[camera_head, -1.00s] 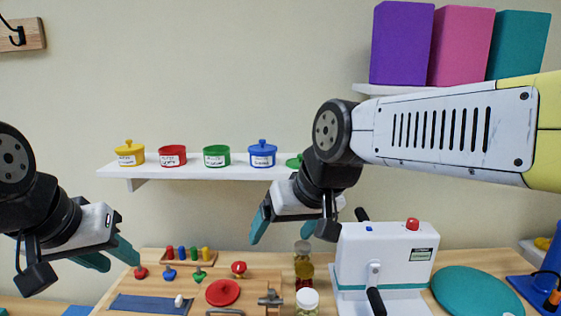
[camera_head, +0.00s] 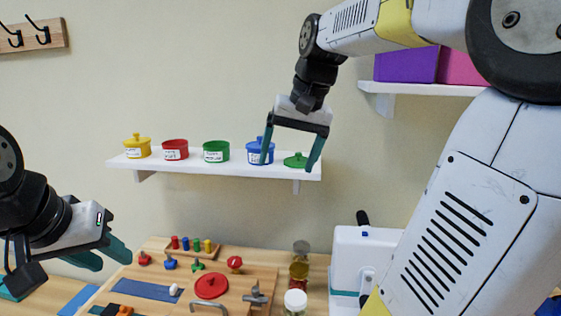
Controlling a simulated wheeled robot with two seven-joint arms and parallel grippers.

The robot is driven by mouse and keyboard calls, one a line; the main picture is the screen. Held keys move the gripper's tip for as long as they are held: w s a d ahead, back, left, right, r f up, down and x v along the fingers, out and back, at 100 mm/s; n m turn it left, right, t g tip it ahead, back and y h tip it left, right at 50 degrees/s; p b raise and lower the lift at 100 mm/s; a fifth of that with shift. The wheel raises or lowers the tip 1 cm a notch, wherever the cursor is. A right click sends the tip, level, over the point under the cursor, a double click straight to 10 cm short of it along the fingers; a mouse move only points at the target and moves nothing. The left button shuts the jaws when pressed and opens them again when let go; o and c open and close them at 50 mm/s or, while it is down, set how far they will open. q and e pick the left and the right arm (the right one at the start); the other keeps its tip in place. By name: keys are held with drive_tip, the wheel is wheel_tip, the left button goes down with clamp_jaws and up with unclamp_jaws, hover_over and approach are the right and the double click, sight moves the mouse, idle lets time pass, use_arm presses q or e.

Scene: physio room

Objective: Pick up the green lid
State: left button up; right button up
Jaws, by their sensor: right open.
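The green lid (camera_head: 295,160) lies on the right end of the white wall shelf (camera_head: 228,170), just right of the blue pot with its lid (camera_head: 260,150). My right gripper (camera_head: 290,160) points down at the shelf with its fingers spread wide. One finger is in front of the blue pot and the other is just right of the green lid, so the lid shows between them. I cannot tell whether the fingers touch anything. My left gripper (camera_head: 118,252) is low at the left, over the table side, away from the lid; its jaw gap is unclear.
An open green pot (camera_head: 216,152), an open red pot (camera_head: 175,150) and a lidded yellow pot (camera_head: 137,147) stand further left on the shelf. Below, the wooden table holds a red lid (camera_head: 211,286), pegs, jars (camera_head: 299,272) and a white machine (camera_head: 355,260).

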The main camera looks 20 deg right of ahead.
sight(298, 153)
drive_tip(key=w+d+r+m+g, duration=0.1)
drive_tip(key=w+d, duration=0.1)
drive_tip(key=w, duration=0.2)
drive_tip(key=w+d+r+m+g+h, duration=0.1)
drive_tip(key=w+d+m, duration=0.1)
drive_tip(key=w, duration=0.3)
drive_tip(key=w+d+r+m+g, duration=0.1)
drive_tip(key=w+d, duration=0.2)
drive_tip(key=w, duration=0.2)
drive_tip(key=shift+w+d+m+g+h, duration=0.15)
drive_tip(key=shift+d+m+g+h, duration=0.15)
drive_tip(key=shift+m+g+h, duration=0.1)
drive_tip(key=f, duration=0.7)
drive_tip(key=shift+w+d+f, duration=0.2)
drive_tip(key=shift+d+f, duration=0.05)
drive_tip(key=shift+f, duration=0.05)
drive_tip(key=c, duration=1)
drive_tip(key=shift+o, duration=0.2)
drive_tip(key=shift+r, duration=0.1)
